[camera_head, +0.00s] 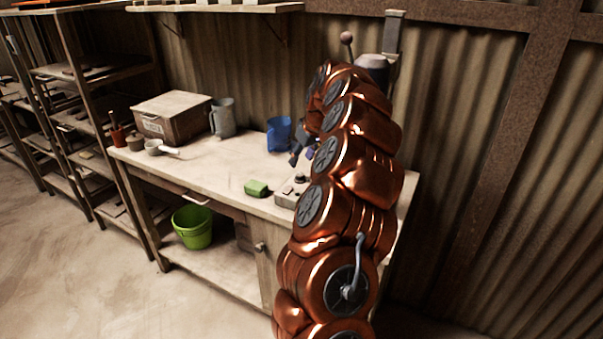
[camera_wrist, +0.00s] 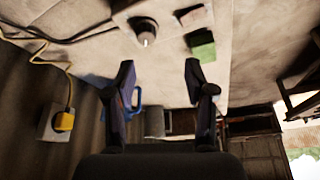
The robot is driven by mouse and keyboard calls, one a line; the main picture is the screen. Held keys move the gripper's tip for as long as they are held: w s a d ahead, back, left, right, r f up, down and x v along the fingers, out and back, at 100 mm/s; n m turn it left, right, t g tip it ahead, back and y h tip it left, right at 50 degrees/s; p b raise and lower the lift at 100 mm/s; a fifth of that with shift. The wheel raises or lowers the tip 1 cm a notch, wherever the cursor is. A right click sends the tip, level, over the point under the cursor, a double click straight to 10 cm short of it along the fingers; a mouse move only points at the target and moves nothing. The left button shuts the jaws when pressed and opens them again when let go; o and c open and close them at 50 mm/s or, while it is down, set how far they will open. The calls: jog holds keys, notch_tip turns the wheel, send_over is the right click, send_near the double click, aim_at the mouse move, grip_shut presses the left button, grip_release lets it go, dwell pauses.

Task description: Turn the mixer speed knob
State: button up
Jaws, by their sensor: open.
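In the wrist view, a round dark knob (camera_wrist: 146,32) with a pale pointer mark sits on a light control box (camera_wrist: 168,20) at the top. My gripper (camera_wrist: 158,68) is open and empty, its two dark fingers spread apart. The knob appears above the gap between the fingertips, nearer the left finger, and apart from both. In the head view, the control box (camera_head: 286,197) lies on the workbench, partly hidden by my arm. My gripper (camera_head: 302,154) shows above the bench, left of my arm; its fingertips are hard to make out there.
A green block (camera_head: 256,188) lies beside the control box. A blue jug (camera_head: 279,135), grey pitcher (camera_head: 223,118) and lidded box (camera_head: 172,116) stand farther back on the workbench (camera_head: 215,165). In the wrist view, a yellow plug (camera_wrist: 65,121) and cable show at left.

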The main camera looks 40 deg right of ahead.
aim_at(300, 175)
jog(key=shift+w+d+f+p, duration=0.35)
jog(key=shift+w+f, duration=0.05)
jog(key=shift+f, duration=0.9)
jog(key=shift+w+d+f+p, duration=0.3)
jog(key=shift+w+f+p, duration=0.1)
jog(key=shift+f, duration=0.85)
jog(key=shift+w+d+f+p, duration=0.3)
jog(key=shift+w+d+f, duration=0.1)
jog(key=shift+f, duration=0.9)
grip_shut()
